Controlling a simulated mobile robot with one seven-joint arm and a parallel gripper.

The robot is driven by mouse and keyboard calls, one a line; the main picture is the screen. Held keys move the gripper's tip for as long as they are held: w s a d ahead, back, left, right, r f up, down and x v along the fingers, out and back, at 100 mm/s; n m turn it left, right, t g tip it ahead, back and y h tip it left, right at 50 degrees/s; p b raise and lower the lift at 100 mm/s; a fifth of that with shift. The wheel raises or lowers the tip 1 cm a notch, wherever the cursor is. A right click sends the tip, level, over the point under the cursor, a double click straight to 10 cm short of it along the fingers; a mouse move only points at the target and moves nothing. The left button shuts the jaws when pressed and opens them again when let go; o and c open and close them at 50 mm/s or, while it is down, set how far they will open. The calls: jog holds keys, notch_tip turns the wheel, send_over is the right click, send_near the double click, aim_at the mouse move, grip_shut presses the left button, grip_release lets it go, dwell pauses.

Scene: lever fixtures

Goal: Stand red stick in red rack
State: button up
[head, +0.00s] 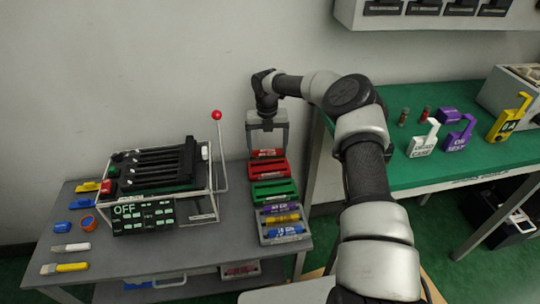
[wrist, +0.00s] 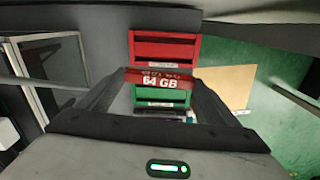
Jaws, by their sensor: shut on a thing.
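My gripper (head: 267,148) points down over the back of the grey table and is shut on the red stick (head: 268,153). In the wrist view the red stick (wrist: 158,80) lies across between the fingertips (wrist: 160,74), with "64 GB" on its face. The red rack (head: 268,168) sits on the table just below and in front of the gripper. In the wrist view the red rack (wrist: 165,48) is beyond the stick, and its visible slots look empty. The stick appears above the rack; I cannot tell the exact gap.
A green rack (head: 274,190) and a grey rack (head: 267,236) with purple, yellow and blue sticks stand in front of the red rack. A red-knobbed lever (head: 217,116) rises close on the left, beside a framed device (head: 155,165). A green table (head: 460,155) is at right.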

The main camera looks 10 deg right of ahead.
aim_at(270, 157)
jog(key=shift+w+d+f+n, duration=0.2)
jog(key=shift+w+d+n, duration=0.05)
jog(key=shift+d+n, duration=0.3)
jog(key=shift+f+b, duration=1.9)
jog(key=shift+f, duration=1)
jog(key=shift+f+b, duration=1.4)
jog(key=shift+f, duration=0.2)
jog(key=o, duration=0.9)
jog(key=shift+o, duration=0.2)
jog(key=shift+r, duration=0.1)
notch_tip(270, 157, up, 17)
jog(key=p, duration=0.4)
jog(key=shift+a+r, duration=0.1)
jog(key=shift+r, duration=0.05)
